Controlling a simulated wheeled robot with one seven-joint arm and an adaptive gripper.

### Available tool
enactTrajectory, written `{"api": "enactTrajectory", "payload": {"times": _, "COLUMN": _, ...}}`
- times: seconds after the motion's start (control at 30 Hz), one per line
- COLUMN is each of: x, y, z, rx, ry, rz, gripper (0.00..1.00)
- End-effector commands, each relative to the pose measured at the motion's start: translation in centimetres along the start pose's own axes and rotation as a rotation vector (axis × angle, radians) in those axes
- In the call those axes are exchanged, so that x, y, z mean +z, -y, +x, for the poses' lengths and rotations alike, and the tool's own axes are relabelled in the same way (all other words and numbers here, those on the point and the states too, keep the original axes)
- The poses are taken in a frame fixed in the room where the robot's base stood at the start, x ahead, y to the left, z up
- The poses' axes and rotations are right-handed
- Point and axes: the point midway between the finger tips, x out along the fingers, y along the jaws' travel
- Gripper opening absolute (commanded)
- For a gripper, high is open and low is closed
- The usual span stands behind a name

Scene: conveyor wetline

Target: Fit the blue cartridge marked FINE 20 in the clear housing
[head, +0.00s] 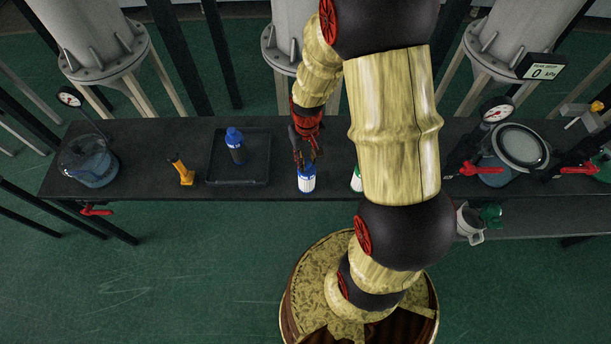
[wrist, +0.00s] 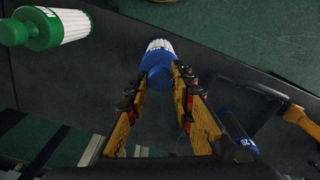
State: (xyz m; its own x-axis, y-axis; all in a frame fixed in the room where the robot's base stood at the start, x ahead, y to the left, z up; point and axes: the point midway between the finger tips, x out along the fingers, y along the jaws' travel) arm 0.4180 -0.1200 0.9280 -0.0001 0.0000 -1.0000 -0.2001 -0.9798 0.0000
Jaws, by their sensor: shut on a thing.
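My gripper (head: 307,158) is shut on a blue-and-white pleated cartridge (head: 307,182). In the wrist view my gripper (wrist: 160,82) has its fingers on either side of that cartridge's blue end (wrist: 158,72), with the white pleats beyond. Its marking is too small to read, and I cannot tell whether it touches the bench. A clear housing (head: 88,163) sits at the bench's left end.
A green-and-white cartridge (head: 356,180) is partly hidden by my arm. A yellow-handled tool (head: 182,170) stands left of the tray (head: 215,177). Red valve levers (head: 96,211), gauges (head: 497,112) and a round clear-topped vessel (head: 520,146) stand at the bench ends.

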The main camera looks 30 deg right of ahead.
Motion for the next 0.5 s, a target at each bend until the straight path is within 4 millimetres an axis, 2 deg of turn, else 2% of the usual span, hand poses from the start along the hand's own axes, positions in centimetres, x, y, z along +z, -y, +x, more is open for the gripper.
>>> {"api": "enactTrajectory", "payload": {"times": 0.5, "x": 0.0, "y": 0.0, "z": -1.3, "rx": 0.000, "ry": 0.000, "rz": 0.000, "gripper": 0.04}}
